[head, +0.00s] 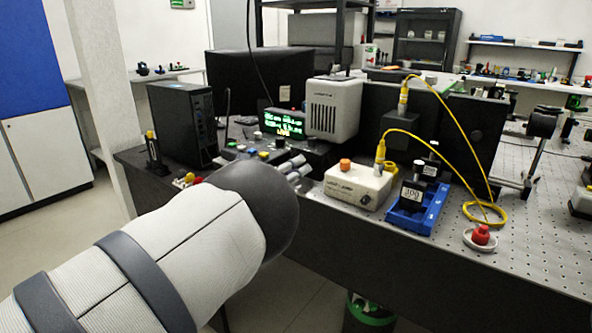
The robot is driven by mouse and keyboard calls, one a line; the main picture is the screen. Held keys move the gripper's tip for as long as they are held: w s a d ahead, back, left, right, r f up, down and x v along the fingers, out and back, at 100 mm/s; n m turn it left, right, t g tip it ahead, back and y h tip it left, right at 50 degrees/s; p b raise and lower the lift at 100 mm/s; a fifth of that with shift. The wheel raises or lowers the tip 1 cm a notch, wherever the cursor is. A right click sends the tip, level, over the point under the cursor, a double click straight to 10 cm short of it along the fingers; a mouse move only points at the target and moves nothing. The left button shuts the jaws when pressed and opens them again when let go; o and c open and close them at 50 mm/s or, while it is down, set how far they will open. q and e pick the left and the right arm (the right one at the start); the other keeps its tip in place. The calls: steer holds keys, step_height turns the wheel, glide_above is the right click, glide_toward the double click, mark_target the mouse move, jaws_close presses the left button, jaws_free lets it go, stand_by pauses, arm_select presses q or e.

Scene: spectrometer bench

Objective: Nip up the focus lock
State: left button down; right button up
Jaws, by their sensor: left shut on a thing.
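My left gripper (293,170) reaches over the front edge of the bench, left of a white box (356,187) with an orange knob (345,164) on top. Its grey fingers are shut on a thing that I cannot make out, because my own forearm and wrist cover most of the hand. I cannot pick out the focus lock for certain; it may be hidden at the fingers. My right gripper is not in view.
A blue tray (428,217) holding dark items stands right of the white box. A yellow cable (436,144) loops down to the perforated bench top (540,235). A red button (481,235) sits near the front edge. A black computer case (180,125) stands at left.

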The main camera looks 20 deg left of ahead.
arm_select(q)
steer(key=c, duration=1.6)
jaws_free()
steer(key=shift+r, duration=0.2)
steer(key=shift+f, duration=0.1)
steer(key=v, duration=1.2)
